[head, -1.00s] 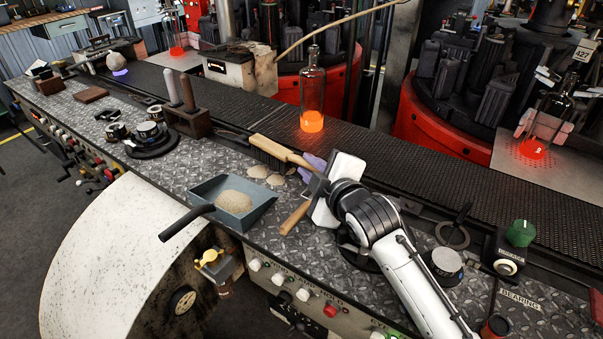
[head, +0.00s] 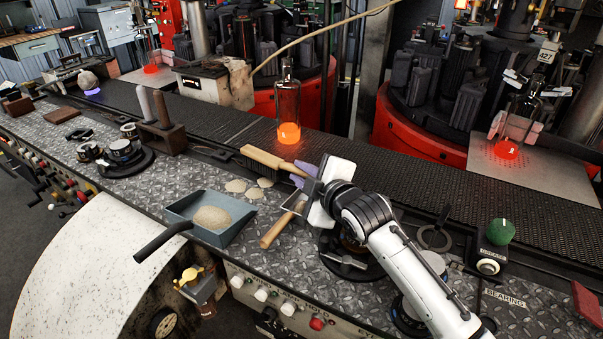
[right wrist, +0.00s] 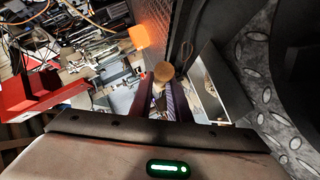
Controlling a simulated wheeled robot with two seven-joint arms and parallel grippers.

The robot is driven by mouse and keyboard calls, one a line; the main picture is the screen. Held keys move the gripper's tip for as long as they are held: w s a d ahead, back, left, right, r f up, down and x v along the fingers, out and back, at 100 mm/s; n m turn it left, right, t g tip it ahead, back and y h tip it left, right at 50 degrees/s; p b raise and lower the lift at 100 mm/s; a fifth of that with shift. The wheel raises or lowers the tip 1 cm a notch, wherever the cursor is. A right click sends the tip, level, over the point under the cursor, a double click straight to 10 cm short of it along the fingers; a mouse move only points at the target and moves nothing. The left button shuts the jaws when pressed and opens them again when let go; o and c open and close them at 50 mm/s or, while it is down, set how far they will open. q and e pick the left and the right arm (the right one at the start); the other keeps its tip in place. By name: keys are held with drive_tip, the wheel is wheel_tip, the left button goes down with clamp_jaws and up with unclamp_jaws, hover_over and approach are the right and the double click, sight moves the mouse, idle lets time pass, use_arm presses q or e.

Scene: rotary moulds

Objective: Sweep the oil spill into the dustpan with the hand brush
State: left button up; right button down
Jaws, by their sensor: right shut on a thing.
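My right gripper (head: 303,178) is shut on the hand brush (head: 268,158), near the end of its wooden handle. The brush's head points left, with dark bristles underneath, beside the conveyor's near edge. In the right wrist view, the round wooden handle end (right wrist: 163,72) shows between my fingers (right wrist: 163,98). The grey dustpan (head: 178,208) lies on the bench left of the gripper, with a sandy heap (head: 212,217) in it. Sandy patches of the spill (head: 236,186) lie between dustpan and brush. Whether the bristles touch the bench is unclear. My left gripper is not in view.
A wooden-handled tool (head: 277,232) lies right of the dustpan, partly hidden by my gripper. A bottle with a glowing orange base (head: 288,110) stands on the conveyor behind the brush. A wooden block with rods (head: 163,137) stands left. A green knob (head: 499,231) is at right.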

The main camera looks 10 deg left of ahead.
drive_tip(key=shift+f+b, duration=0.3)
drive_tip(key=shift+f, duration=0.3)
idle(0.5)
drive_tip(key=shift+s, duration=0.1)
drive_tip(key=shift+s+a+p, duration=0.45)
drive_tip(key=shift+s+p, duration=0.25)
drive_tip(key=shift+s, duration=0.1)
drive_tip(key=shift+s+a+p, duration=0.35)
drive_tip(key=shift+s+p, duration=0.2)
drive_tip(key=shift+s+a+r, duration=0.1)
drive_tip(key=shift+s+a, duration=0.2)
drive_tip(key=shift+s, duration=0.25)
drive_tip(key=shift+s+a, duration=0.3)
drive_tip(key=shift+s, duration=0.2)
drive_tip(key=shift+s+a, duration=0.3)
drive_tip(key=shift+s, duration=0.3)
drive_tip(key=shift+s+a, duration=0.3)
drive_tip(key=shift+s, duration=0.3)
